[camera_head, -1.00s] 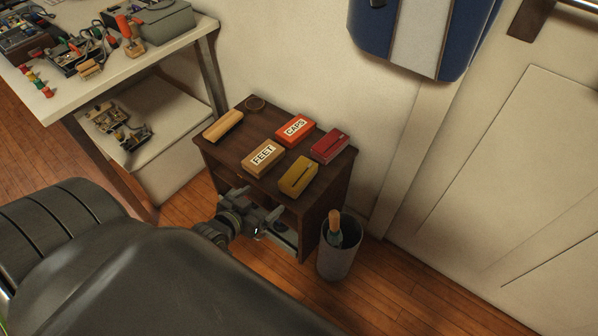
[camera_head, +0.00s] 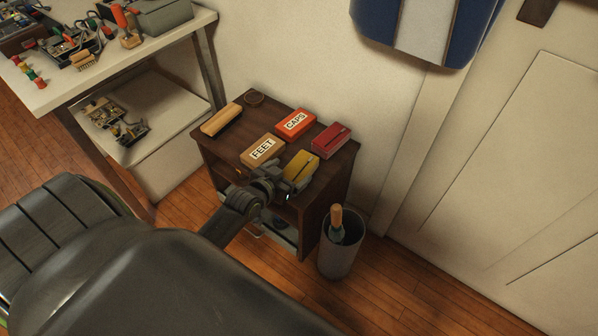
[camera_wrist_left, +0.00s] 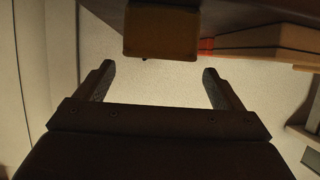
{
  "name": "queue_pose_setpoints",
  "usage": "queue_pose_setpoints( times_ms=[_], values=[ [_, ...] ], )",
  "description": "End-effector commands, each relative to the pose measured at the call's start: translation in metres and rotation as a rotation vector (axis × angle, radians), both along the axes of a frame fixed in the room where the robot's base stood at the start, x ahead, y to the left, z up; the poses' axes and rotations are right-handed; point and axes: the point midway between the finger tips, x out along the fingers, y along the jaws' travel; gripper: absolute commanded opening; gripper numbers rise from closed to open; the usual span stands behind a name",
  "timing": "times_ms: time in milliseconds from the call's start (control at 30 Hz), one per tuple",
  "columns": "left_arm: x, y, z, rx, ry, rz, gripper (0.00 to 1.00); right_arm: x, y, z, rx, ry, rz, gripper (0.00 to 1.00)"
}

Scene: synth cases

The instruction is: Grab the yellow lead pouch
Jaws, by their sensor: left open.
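The yellow lead pouch (camera_head: 302,164) lies on top of a small dark wooden cabinet (camera_head: 228,134), near its front edge. My left gripper (camera_head: 293,186) is at the cabinet's front edge, close to the pouch, and hides part of its near side. In the left wrist view the fingers are spread apart, with only pale background between them, and the gripper (camera_wrist_left: 158,82) is open and empty. The pouch's end (camera_wrist_left: 160,34) shows in that view just beyond the fingertips, centred between them. I cannot tell whether a finger touches it. My right gripper is not in view.
Around the pouch are a FEET box (camera_head: 262,149), an orange CAPS box (camera_head: 296,123), a red pouch (camera_head: 331,140) and a wood-backed brush (camera_head: 221,119). A grey bin (camera_head: 341,254) with a bottle stands right of the cabinet. A cluttered workbench (camera_head: 120,52) stands at left.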

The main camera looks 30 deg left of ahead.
Motion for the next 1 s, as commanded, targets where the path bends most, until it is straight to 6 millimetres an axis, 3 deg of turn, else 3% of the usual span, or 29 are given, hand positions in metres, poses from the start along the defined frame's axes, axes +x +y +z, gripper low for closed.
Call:
queue_pose_setpoints(
  times_ms=[100, 300, 633, 1000],
  values=[
    [0.016, -0.002, -0.007, 0.000, -0.002, -0.001, 0.89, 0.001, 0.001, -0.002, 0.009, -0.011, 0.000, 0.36],
    [0.040, -0.003, -0.017, 0.000, -0.002, 0.000, 0.89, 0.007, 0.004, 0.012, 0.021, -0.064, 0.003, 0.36],
    [0.046, -0.003, -0.018, 0.000, -0.001, 0.000, 0.88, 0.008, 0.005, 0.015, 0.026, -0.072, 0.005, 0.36],
    [0.045, -0.003, -0.018, 0.000, -0.001, 0.000, 0.39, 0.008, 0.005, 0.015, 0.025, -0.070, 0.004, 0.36]
  ],
)
